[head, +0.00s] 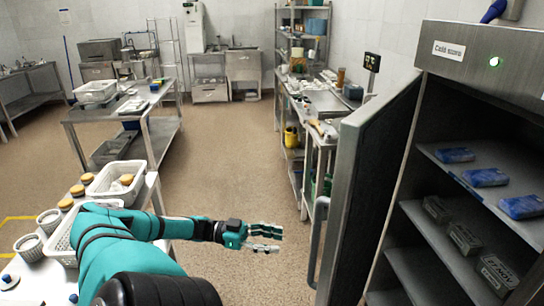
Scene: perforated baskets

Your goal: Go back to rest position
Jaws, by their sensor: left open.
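My left arm, in a teal sleeve, reaches in from the lower left of the head view. My left gripper (276,239) is extended to the right, over the open floor between the near table and the cabinet. Its fingers are apart with nothing between them. It appears clear of the baskets and of the cabinet door. My right gripper is not in view.
At right, a steel cabinet (485,68) with open door (352,195) holds blue packs (486,177) and grey boxes. The middle floor (228,150) is clear.

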